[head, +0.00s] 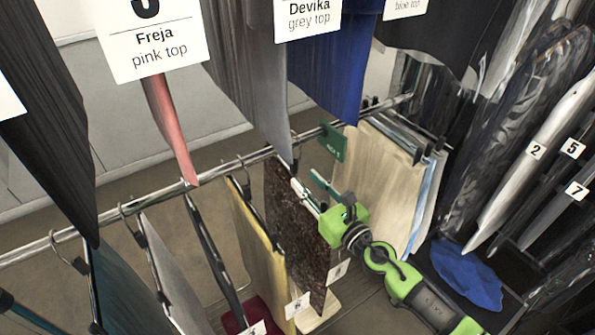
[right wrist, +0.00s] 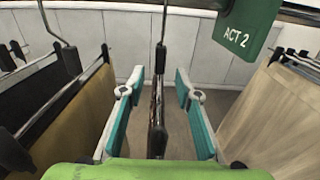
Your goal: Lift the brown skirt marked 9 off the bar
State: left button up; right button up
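The brown skirt (head: 292,225) hangs in the head view from the lower bar (head: 225,168), dark and mottled. A white tag (head: 337,272) shows at its lower right; I cannot read its number surely. My right gripper (head: 314,190) is at the skirt's upper part. In the right wrist view, its two teal-padded fingers (right wrist: 157,108) stand open, one on each side of the hanger and the skirt (right wrist: 157,140), seen edge-on. Gaps show on both sides of the skirt. My left gripper is not clearly in view.
A yellowish skirt (head: 255,240) hangs left of the brown one. A beige garment (head: 380,170) hangs to its right, past the green ACT 2 divider (head: 333,142). Tops, including a blue one (head: 330,75), hang above. A blue cloth (head: 465,272) lies at the right.

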aim_at(295, 169)
jog(key=x, duration=0.3)
jog(key=shift+w+a+r+b, duration=0.15)
jog(key=shift+w+r+b, duration=0.15)
jog(key=shift+w, duration=0.1)
jog(key=shift+w+a+f, duration=0.2)
jog(key=shift+w+a, duration=0.35)
jog(key=shift+a, duration=0.05)
jog(key=shift+d, duration=0.1)
jog(key=shift+s, duration=0.1)
jog(key=shift+f, duration=0.15)
grip_shut()
jog(key=shift+r+p, duration=1.6)
jog(key=shift+r, duration=0.3)
jog(key=shift+d, duration=0.1)
